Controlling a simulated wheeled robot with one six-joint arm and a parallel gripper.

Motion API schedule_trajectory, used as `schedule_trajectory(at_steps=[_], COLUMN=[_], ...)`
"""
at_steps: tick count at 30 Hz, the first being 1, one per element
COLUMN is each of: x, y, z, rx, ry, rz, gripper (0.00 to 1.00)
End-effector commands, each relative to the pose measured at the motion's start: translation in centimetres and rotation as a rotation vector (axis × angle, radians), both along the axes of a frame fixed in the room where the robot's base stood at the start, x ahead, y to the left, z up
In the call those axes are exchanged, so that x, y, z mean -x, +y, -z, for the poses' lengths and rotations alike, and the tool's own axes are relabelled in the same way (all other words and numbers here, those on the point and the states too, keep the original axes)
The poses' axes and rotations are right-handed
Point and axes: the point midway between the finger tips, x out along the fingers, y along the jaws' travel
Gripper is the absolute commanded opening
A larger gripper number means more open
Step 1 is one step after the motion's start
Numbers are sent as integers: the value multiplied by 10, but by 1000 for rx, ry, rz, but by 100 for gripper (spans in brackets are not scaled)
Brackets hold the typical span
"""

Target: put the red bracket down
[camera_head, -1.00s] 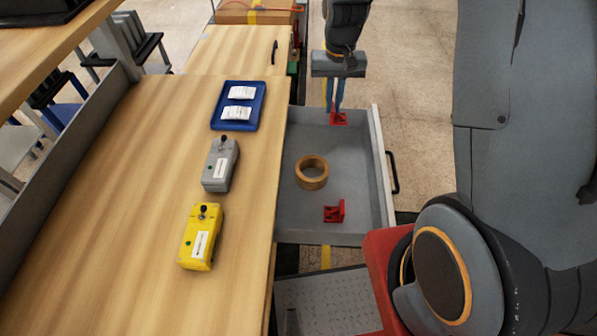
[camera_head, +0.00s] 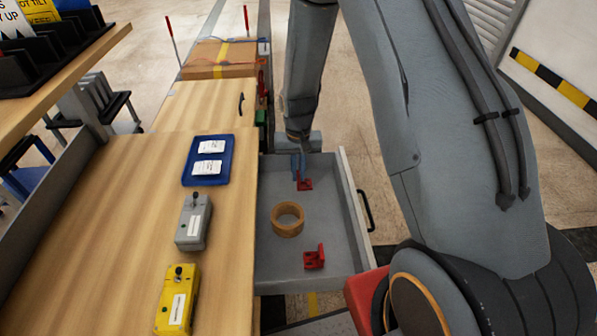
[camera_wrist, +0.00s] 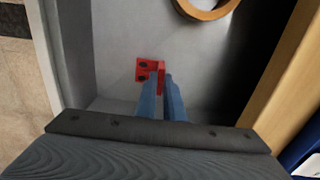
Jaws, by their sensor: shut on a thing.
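My gripper (camera_head: 300,176) points down into the far end of an open grey drawer (camera_head: 262,232). It is shut on a red bracket (camera_head: 305,185), low inside the drawer. In the wrist view the blue fingers (camera_wrist: 163,96) pinch the upright plate of this bracket (camera_wrist: 144,68), and its holed flange spreads to the left. I cannot tell whether it touches the drawer floor. A second red bracket (camera_head: 314,257) lies at the drawer's near end, apart from the gripper.
A tan ring (camera_head: 287,219) lies in the middle of the drawer, between the brackets. The wooden worktop (camera_head: 120,240) at left holds a blue tray (camera_head: 192,178), a grey box (camera_head: 193,222) and a yellow box (camera_head: 176,300). The drawer floor right of the ring is clear.

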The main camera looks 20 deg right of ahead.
Motion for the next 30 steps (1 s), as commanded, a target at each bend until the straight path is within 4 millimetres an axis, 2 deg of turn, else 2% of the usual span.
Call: schedule_trajectory(at_steps=[11,12,15,24,30], x=[0,0,0,0,-1], y=[0,0,0,0,0], z=[4,5,4,3,-11], rx=[0,0,0,0,-1], ry=[0,0,0,0,-2], rz=[0,0,0,0,0], gripper=[0,10,27,27,27])
